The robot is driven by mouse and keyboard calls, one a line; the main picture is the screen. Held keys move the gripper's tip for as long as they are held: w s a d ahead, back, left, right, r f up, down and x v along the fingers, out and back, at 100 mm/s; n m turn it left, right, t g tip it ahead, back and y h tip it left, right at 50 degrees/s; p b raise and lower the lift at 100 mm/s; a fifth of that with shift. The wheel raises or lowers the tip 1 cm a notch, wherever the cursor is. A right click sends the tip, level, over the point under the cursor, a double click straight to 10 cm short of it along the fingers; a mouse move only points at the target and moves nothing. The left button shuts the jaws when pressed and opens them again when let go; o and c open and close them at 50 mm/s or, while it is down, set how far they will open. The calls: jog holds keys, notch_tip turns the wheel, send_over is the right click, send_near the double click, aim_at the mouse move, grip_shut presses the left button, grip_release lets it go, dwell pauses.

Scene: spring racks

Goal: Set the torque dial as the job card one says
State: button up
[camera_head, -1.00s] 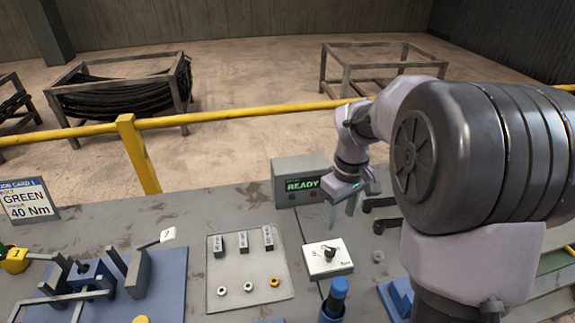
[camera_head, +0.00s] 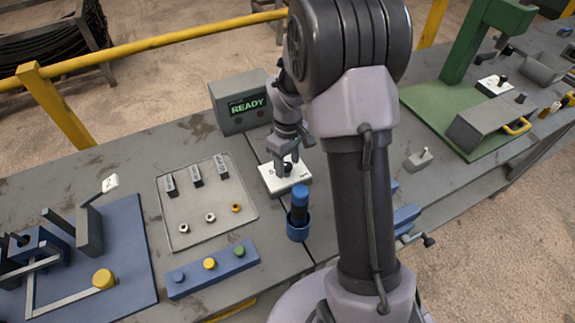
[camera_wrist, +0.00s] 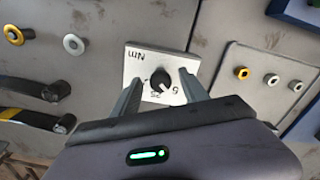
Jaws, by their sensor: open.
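The torque dial is a white plate (camera_head: 298,181) with a round black knob, on the bench in front of the grey READY box. In the wrist view the plate (camera_wrist: 136,66) shows "Nm" and the black knob (camera_wrist: 160,80) with a pale mark; which value it points to is too small to tell. My gripper (camera_head: 285,165) is above the dial, pointing down. In the wrist view the open gripper (camera_wrist: 161,78) has one finger on each side of the knob, apart from it. Job card one is not in view now.
A grey READY box (camera_head: 229,120) stands behind the dial. A blue cup (camera_head: 298,231) with a blue-handled tool is close in front. A grey tray (camera_head: 205,187) with sockets and nuts lies left, a blue strip (camera_head: 187,287) with coloured buttons in front. Green station (camera_head: 430,115) at right.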

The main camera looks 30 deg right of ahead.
jog(key=shift+c, duration=0.4)
grip_shut()
jog(key=m, duration=0.4)
jog(key=shift+a+m, duration=0.1)
jog(key=shift+m, duration=0.3)
jog(key=m+b, duration=0.1)
jog(key=m, duration=0.4)
jog(key=shift+m, duration=0.3)
jog(key=m+b, duration=0.1)
jog(key=m, duration=0.4)
jog(key=shift+w+a, duration=0.1)
jog(key=shift+m+b, duration=0.6)
jog(key=shift+m, duration=1.8)
